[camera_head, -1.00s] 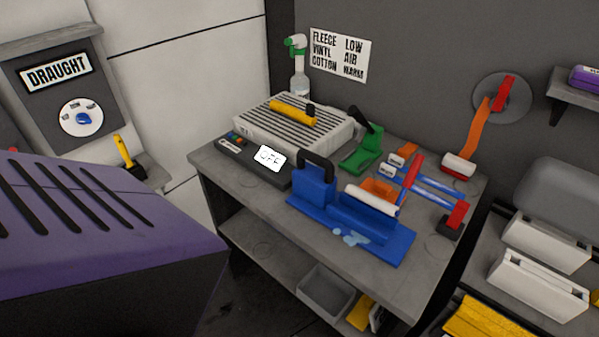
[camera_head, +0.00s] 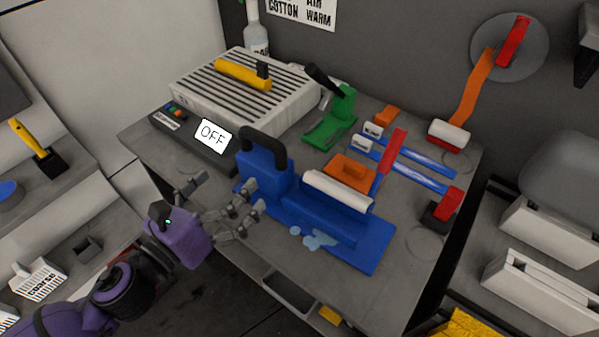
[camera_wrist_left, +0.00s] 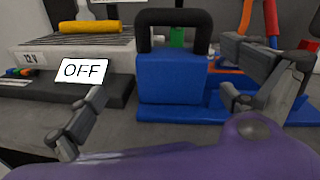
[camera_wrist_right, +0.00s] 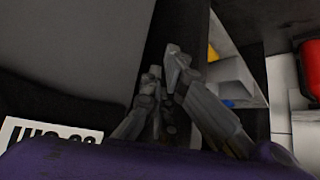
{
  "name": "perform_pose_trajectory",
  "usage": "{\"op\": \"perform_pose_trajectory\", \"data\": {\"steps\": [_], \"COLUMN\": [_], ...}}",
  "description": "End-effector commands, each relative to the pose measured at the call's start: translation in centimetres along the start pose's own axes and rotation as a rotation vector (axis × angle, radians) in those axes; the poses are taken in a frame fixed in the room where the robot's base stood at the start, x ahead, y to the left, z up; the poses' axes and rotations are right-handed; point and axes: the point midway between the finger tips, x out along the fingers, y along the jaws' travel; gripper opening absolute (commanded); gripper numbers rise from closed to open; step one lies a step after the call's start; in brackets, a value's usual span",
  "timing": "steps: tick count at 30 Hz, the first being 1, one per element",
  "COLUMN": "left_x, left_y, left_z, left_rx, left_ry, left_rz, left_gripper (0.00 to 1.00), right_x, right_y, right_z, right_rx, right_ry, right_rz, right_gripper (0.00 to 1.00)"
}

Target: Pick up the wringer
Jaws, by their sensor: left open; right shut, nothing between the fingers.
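What looks like the wringer is a blue block with a black arched handle (camera_head: 264,146), at the left end of a blue tray (camera_head: 372,258) on the grey table. A white roller (camera_head: 338,190) lies along the blue part to its right. In the left wrist view the blue block (camera_wrist_left: 171,76) stands upright in front of me, with its handle on top. My left gripper (camera_head: 228,192) is open just in front of and left of the block, with nothing between its fingers. My right gripper (camera_wrist_right: 163,64) is shut and empty, seen only in the right wrist view.
A white slatted box (camera_head: 205,98) with a yellow roller is behind left, with an OFF display (camera_head: 213,135) in front. A green tool (camera_head: 332,120), an orange block (camera_head: 351,170) and red-handled tools stand behind and to the right.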

Motion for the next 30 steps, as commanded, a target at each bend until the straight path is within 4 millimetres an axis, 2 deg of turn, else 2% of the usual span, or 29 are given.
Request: {"op": "perform_pose_trajectory", "data": {"steps": [3,6,14,21,25,30], "left_x": [0.7,1.5,4.2,7.7,8.5,8.5], "left_y": [-1.2,-1.6,-1.8,-2.2,-2.2,-2.2], "left_z": [1.3,1.9,2.1,2.0,1.8,1.6], "left_rx": [0.181,0.230,0.229,0.226,0.225,0.223], "left_ry": [-0.022,-0.033,-0.034,-0.035,-0.031,-0.029], "left_rz": [-0.054,-0.067,-0.065,-0.063,-0.063,-0.063], "left_gripper": [1.00,1.00,1.00,1.00,1.00,1.00], "right_x": [-0.1,-0.3,-1.0,-1.4,-1.4,-1.3], "right_y": [0.0,0.0,0.0,0.0,0.0,0.0], "right_z": [1.1,1.3,0.9,-0.1,-0.1,0.1], "right_rx": [0.001,0.003,0.010,0.013,0.013,0.011], "right_ry": [-0.016,-0.022,-0.021,-0.006,-0.006,-0.011], "right_rz": [0.002,0.003,0.003,0.004,0.004,0.003], "right_gripper": [0.00,0.00,0.00,0.00,0.00,0.00]}}
